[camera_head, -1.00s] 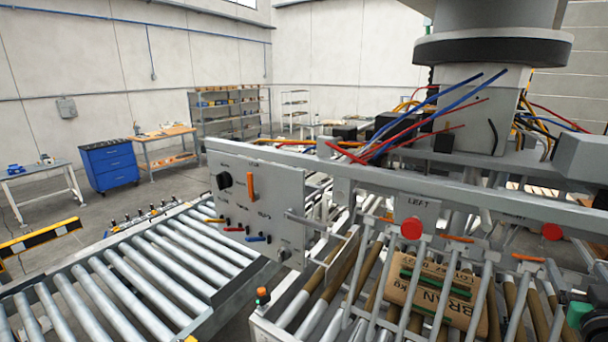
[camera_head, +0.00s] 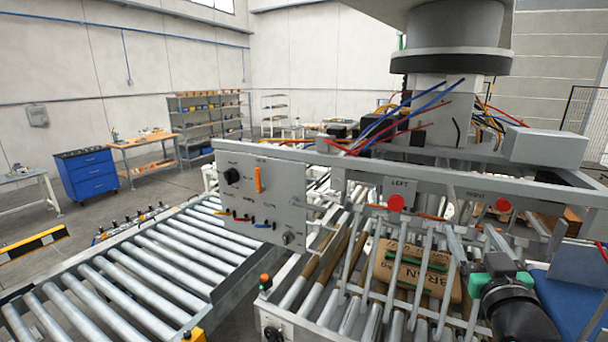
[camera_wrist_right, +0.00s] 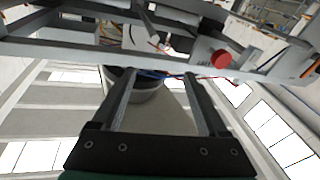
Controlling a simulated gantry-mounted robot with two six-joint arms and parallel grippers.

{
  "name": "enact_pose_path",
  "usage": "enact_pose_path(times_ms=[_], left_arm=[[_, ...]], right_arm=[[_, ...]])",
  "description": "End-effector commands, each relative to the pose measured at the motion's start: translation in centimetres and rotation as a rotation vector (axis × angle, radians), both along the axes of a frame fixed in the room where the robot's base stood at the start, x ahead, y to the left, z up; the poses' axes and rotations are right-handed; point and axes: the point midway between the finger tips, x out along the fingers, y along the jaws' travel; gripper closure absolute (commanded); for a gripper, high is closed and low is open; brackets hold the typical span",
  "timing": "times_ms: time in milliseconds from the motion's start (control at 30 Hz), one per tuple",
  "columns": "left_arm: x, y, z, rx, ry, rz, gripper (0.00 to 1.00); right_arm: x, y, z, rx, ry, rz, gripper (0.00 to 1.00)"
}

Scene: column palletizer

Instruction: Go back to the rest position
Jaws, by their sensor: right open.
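My right gripper (camera_head: 474,231) is at the lower right of the head view, at the front of the machine, near the brown BRAN sack. In the right wrist view its two dark fingers (camera_wrist_right: 160,76) are spread apart with nothing between them. The sack (camera_head: 416,268) lies on rollers behind grey bars, with green strips across it, apart from the gripper as far as I can tell. My left gripper is not in view.
A grey control panel (camera_head: 262,200) and red buttons labelled LEFT (camera_head: 396,203) and right (camera_head: 502,205) are on the machine frame. A roller conveyor (camera_head: 150,265) runs empty at left. A blue cabinet (camera_head: 87,174) stands farther back.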

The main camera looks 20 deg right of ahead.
Motion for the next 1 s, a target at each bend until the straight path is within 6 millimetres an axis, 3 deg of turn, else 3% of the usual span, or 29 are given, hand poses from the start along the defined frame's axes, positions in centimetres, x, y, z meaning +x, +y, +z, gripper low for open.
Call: enact_pose_path(times_ms=[133, 233, 300, 433, 533, 633, 1000], left_arm=[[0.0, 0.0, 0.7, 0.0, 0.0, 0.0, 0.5], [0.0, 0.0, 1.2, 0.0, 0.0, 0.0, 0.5], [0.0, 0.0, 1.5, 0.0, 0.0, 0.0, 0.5], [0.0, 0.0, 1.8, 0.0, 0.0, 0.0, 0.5], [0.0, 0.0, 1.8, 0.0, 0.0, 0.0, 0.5], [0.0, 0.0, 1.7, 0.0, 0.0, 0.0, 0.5], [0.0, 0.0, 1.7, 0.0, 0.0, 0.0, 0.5]], right_arm=[[0.3, 7.5, 5.4, -0.021, -0.121, 0.141, 0.23], [-1.2, 14.0, 10.5, -0.029, -0.252, 0.273, 0.23], [-3.4, 18.5, 14.1, -0.029, -0.363, 0.373, 0.23], [-8.9, 23.9, 19.4, -0.021, -0.555, 0.519, 0.23], [-12.6, 25.1, 21.7, -0.019, -0.669, 0.577, 0.23], [-14.5, 25.3, 22.5, -0.017, -0.724, 0.604, 0.23], [-14.6, 25.4, 22.6, -0.005, -0.733, 0.616, 0.23]])
